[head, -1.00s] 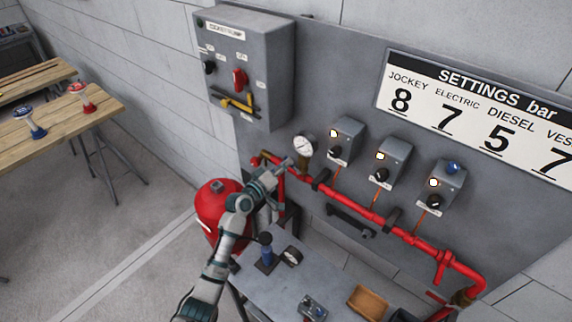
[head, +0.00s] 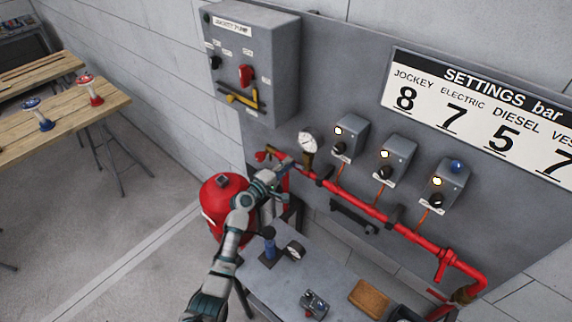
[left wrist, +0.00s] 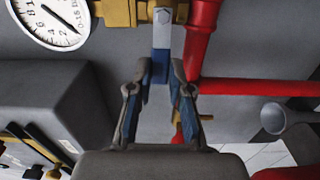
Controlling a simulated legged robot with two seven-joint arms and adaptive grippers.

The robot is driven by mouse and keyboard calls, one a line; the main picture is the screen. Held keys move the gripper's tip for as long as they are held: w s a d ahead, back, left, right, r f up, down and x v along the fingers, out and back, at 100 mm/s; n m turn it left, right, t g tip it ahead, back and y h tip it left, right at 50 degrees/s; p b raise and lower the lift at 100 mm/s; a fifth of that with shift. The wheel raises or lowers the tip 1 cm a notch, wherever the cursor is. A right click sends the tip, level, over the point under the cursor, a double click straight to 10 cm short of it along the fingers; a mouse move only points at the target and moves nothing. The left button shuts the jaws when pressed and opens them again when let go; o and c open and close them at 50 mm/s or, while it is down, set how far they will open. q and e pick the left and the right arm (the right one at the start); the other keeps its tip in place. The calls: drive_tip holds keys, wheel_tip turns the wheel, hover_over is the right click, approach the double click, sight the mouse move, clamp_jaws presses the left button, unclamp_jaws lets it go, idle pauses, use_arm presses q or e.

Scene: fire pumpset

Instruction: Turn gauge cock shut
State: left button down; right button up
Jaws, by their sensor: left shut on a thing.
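The gauge cock shows in the left wrist view as a brass body (left wrist: 118,12) with a flat metal lever (left wrist: 162,32) and a blue grip. The lever points from the brass toward my gripper, and its blue end lies between my fingers. My left gripper (left wrist: 160,82) is shut on this lever; the fingers hide part of the grip. In the head view my left gripper (head: 284,169) is at the red pipe, just below and left of the pressure gauge (head: 308,142). The gauge dial (left wrist: 47,18) also shows in the wrist view. My right gripper is not in view.
A red pipe (head: 350,200) runs along the panel under several grey switch boxes (head: 397,155). A grey cabinet (head: 255,65) hangs upper left. A red tank (head: 222,200) stands beside my forearm. A bench (head: 280,285) with small items lies below.

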use_arm(q)
drive_tip(key=shift+w+a+r, duration=0.15)
drive_tip(key=shift+a+r, duration=0.05)
idle(0.3)
drive_tip(key=c, duration=1.3)
unclamp_jaws()
drive_tip(key=shift+o, duration=1.2)
drive_tip(key=shift+w+f, duration=0.15)
drive_tip(key=shift+f, duration=0.05)
drive_tip(key=v, duration=1.1)
drive_tip(key=shift+a+f, duration=0.3)
drive_tip(key=shift+d, duration=0.1)
drive_tip(key=shift+s, duration=0.25)
